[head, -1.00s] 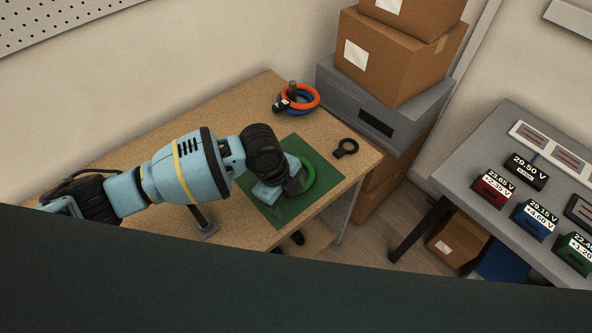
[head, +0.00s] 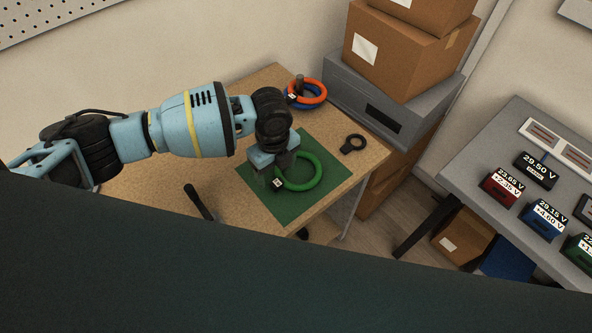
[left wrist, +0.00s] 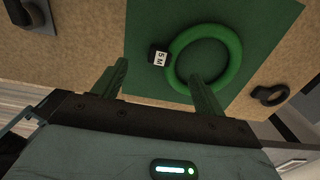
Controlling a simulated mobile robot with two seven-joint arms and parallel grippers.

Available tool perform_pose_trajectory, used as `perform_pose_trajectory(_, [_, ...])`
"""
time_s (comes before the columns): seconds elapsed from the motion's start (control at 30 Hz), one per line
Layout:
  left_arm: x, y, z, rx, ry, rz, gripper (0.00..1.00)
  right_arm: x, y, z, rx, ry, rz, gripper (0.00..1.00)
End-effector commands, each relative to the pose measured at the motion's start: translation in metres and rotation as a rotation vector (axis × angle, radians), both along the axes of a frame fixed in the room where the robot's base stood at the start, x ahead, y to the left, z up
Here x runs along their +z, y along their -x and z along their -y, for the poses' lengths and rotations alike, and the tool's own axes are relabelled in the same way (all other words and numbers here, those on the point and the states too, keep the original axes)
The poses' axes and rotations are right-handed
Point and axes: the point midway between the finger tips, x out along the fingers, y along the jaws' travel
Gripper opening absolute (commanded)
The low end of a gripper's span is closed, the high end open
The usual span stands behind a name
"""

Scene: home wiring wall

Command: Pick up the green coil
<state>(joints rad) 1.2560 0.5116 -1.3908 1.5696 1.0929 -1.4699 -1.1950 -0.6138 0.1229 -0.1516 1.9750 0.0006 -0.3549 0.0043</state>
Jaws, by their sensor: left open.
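The green coil (head: 304,170) lies on a green mat (head: 318,197) on the wooden table. It has a black tag with a white "5 M" label at its left side. My left gripper (head: 273,178) is over the coil's left part, with its fingers pointing down. In the left wrist view the coil (left wrist: 232,44) shows whole, and the left gripper (left wrist: 162,78) is open with its fingers apart. One finger overlaps the coil's near rim in that picture; I cannot tell whether it touches. My right gripper is not in view.
Orange and blue coils (head: 319,91) sit around a post at the table's back. A black ring-shaped item (head: 353,143) lies right of the mat. A black-handled tool (head: 197,200) is left of it. Cardboard boxes (head: 400,47) stand on a grey case at the right.

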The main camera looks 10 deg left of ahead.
Motion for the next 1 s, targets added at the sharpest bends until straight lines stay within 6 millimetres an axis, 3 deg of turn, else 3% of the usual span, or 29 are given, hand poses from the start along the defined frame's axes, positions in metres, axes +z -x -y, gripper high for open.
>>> perform_pose_trajectory(0.4, [-0.048,-0.006,0.003,0.001,-0.001,-0.001,0.72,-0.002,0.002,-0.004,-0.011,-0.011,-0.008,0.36])
perform_pose_trajectory(0.7, [-0.051,-0.007,0.003,0.0,0.0,0.001,0.72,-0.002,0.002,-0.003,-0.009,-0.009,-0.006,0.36])
perform_pose_trajectory(1.0, [-0.051,-0.007,0.003,0.001,-0.001,0.001,0.34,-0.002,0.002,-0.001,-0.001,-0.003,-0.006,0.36])
